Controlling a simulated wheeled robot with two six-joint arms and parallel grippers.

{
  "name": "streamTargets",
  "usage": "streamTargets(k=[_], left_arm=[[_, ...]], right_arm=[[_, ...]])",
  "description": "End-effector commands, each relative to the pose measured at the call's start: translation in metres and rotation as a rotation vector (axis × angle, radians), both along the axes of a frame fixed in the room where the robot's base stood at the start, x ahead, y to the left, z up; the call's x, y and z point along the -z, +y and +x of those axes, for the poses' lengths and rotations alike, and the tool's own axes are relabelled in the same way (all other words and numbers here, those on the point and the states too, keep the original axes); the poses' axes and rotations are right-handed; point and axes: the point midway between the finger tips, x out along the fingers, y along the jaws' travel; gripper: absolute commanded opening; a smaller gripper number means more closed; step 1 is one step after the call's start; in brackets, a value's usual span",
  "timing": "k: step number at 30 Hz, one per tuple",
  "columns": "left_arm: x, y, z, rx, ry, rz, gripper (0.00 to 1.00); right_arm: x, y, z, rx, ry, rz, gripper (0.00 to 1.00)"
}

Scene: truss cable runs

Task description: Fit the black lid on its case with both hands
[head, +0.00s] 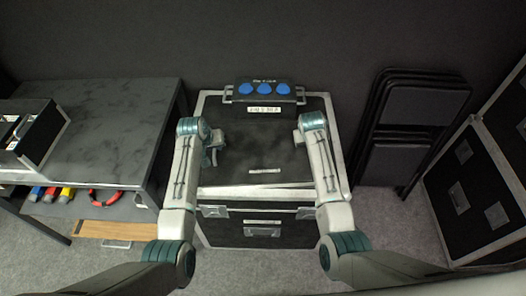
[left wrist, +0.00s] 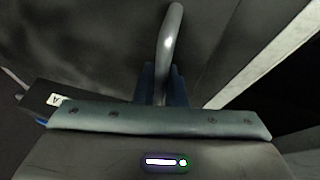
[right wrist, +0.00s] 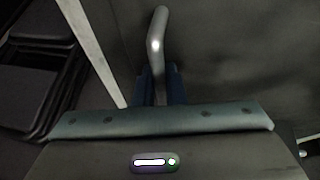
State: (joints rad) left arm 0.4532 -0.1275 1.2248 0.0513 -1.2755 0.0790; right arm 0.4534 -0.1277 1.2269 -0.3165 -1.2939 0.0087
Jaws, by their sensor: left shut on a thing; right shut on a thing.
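The black lid (head: 252,150) has silver edges and a small white label and lies over its case (head: 230,232). The lid looks slightly askew: a thin pale wedge shows along its front edge. I cannot tell whether it is fully seated. My left gripper (head: 212,152) is shut on a grey bar handle of the lid, seen in the left wrist view (left wrist: 169,40). My right gripper (right wrist: 160,88) is shut on a matching bar handle (right wrist: 156,35) on the right side. In the head view the right gripper is mostly hidden by its arm.
A black box with blue round tops (head: 263,89) stands at the case's back edge. A dark table (head: 110,125) is on the left, with coloured items on its shelf. Folded black chairs (head: 405,125) and another black case (head: 478,185) are on the right. Carpet is free in front.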

Motion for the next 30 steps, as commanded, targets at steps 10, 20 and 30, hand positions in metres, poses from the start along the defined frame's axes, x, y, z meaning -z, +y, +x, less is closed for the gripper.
streamTargets(k=[10, 20, 30], left_arm=[[-0.023, 0.0, 0.0, 0.0, -0.001, -0.001, 0.0], [-0.049, 0.0, 0.0, 0.0, -0.001, -0.001, 0.0], [-0.05, 0.0, 0.001, 0.0, -0.001, -0.001, 0.0]], right_arm=[[-0.024, 0.0, 0.001, 0.0, -0.003, 0.0, 0.0], [-0.049, 0.0, 0.001, 0.0, -0.003, 0.0, 0.0], [-0.051, 0.0, 0.001, 0.0, -0.003, 0.0, 0.0]])
